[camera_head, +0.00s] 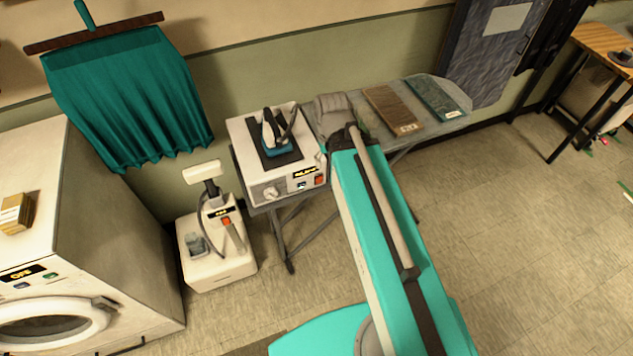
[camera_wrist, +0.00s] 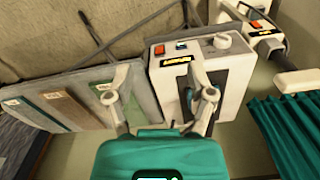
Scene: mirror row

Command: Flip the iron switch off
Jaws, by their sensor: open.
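The iron station (camera_head: 249,173) is a white box on the ironing board's left end. In the wrist view the switch (camera_wrist: 181,45) shows beyond my fingers, beside the knob (camera_wrist: 222,40). My gripper (camera_wrist: 160,72) is open and empty above the station, its right finger partly covering the iron. My arm hides the gripper in the head view.
The ironing board (camera_head: 451,123) extends right with brown (camera_head: 393,108) and green (camera_head: 432,98) folded pieces. A white steamer unit (camera_head: 222,263) with its own orange switch stands left of the station. A white washer (camera_head: 95,235) and teal curtain (camera_head: 130,95) are farther left.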

